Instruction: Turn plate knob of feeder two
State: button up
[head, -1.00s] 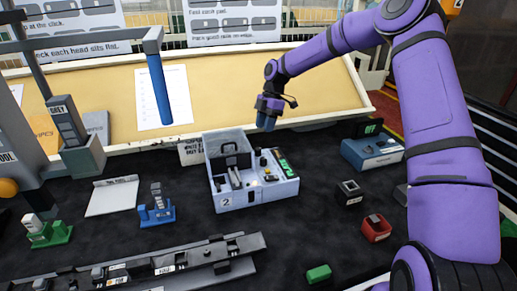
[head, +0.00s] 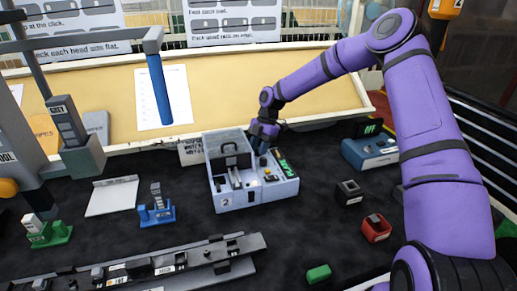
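Feeder two (head: 250,195) is a pale grey-white box with a "2" on its front, standing on the black mat at the middle of the head view. It has an open compartment on its left. Small dark knobs (head: 268,175) and a green labelled strip (head: 281,165) are on its right part. I cannot tell for certain which knob is the plate knob. My purple gripper (head: 262,148) points down at the back right of the feeder, right over a dark knob. The fingertips are too small and dark to tell whether they touch it, or whether they are open or shut.
A blue box (head: 371,152) with an "OFF" sign stands to the right. A black block (head: 349,192) and a red block (head: 376,228) lie on the mat at right. A blue stand (head: 157,211) is left of the feeder. A long grey rail (head: 170,265) runs along the front.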

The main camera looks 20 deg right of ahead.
jog(key=shift+a+f, duration=0.1)
jog(key=shift+f, duration=0.2)
jog(key=c, duration=0.7)
jog(key=shift+o, duration=0.2)
jog(key=shift+m, duration=0.4)
jog(key=m+t, duration=0.1)
jog(key=m, duration=0.1)
jog(key=m+t, duration=0.1)
jog(key=m, duration=0.2)
jog(key=shift+s+r+m+t, duration=0.1)
jog(key=shift+m+t, duration=0.2)
jog(key=m+t, duration=0.1)
jog(key=m, duration=0.2)
jog(key=shift+m, duration=0.3)
jog(key=shift+m+t, duration=0.7)
jog(key=shift+m, duration=0.9)
